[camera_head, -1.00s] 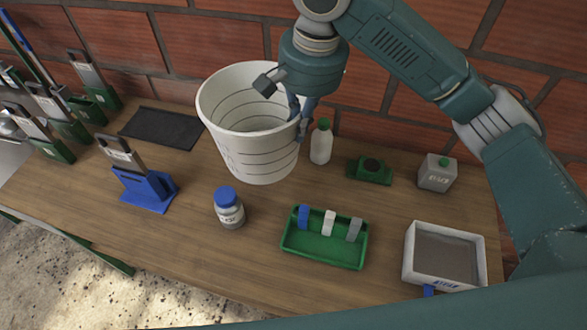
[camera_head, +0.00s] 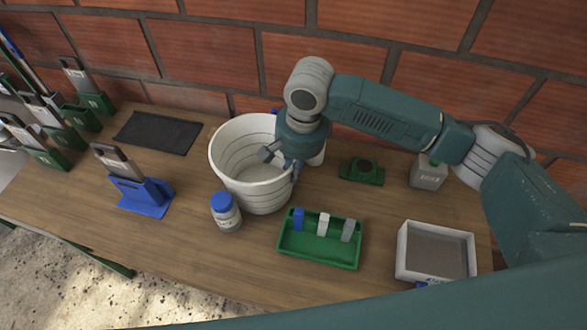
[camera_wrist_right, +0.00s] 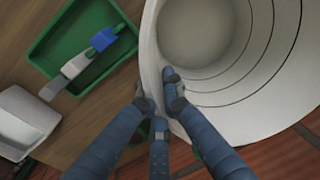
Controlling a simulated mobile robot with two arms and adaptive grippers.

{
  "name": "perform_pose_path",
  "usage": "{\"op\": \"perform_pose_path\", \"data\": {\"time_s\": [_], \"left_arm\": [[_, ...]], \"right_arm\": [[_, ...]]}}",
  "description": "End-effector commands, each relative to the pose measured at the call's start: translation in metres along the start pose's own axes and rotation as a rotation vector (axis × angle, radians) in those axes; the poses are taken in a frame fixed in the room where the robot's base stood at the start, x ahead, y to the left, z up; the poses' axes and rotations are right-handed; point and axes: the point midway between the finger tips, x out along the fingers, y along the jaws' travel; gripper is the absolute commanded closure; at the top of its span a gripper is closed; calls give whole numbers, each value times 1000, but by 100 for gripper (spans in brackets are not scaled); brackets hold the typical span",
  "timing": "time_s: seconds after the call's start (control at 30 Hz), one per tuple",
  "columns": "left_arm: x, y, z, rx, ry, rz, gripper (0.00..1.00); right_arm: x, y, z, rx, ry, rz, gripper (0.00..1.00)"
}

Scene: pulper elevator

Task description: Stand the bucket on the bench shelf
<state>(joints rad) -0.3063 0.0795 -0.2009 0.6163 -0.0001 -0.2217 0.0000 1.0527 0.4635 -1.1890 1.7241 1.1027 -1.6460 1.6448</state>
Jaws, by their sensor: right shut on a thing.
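The white bucket (camera_head: 240,178), ringed with dark lines, is upright over the wooden bench shelf (camera_head: 190,255), very low; I cannot tell whether its base touches the wood. My right gripper (camera_head: 290,165) is shut on the bucket's rim at its right side. In the right wrist view, the fingers of my right gripper (camera_wrist_right: 160,88) pinch the wall of the bucket (camera_wrist_right: 225,85), one inside and one outside. The bucket's base on the shelf is partly hidden. My left gripper is not in view.
A blue-capped jar (camera_head: 226,213) stands close in front of the bucket. A green tray (camera_head: 318,252) is to its right, with a white box (camera_head: 436,252) beyond. A black mat (camera_head: 158,132) and blue holder (camera_head: 140,195) lie left. A brick wall (camera_head: 220,50) rises behind.

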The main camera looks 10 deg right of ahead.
Motion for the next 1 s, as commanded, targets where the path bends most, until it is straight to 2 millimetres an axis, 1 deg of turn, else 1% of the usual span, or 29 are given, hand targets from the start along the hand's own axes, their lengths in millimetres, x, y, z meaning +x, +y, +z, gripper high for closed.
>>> {"op": "perform_pose_path", "data": {"time_s": [0.17, 0.2, 0.3, 0.63, 0.77, 0.87, 1.0], "left_arm": [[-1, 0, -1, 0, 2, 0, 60], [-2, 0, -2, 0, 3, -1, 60], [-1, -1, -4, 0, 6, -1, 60], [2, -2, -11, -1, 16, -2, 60], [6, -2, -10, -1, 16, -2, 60], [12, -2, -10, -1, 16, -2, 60], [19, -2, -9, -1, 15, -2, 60]], "right_arm": [[0, 0, 0, 0, 0, -2, 100], [2, 0, 0, 0, -1, 0, 92], [2, 0, 0, 0, 0, 0, 76], [0, -1, 0, -1, 1, -1, 76], [-15, -2, 0, -1, 1, -4, 76], [-34, -1, -1, -1, 2, -4, 76], [-66, -2, -1, -2, 3, -6, 76]]}}
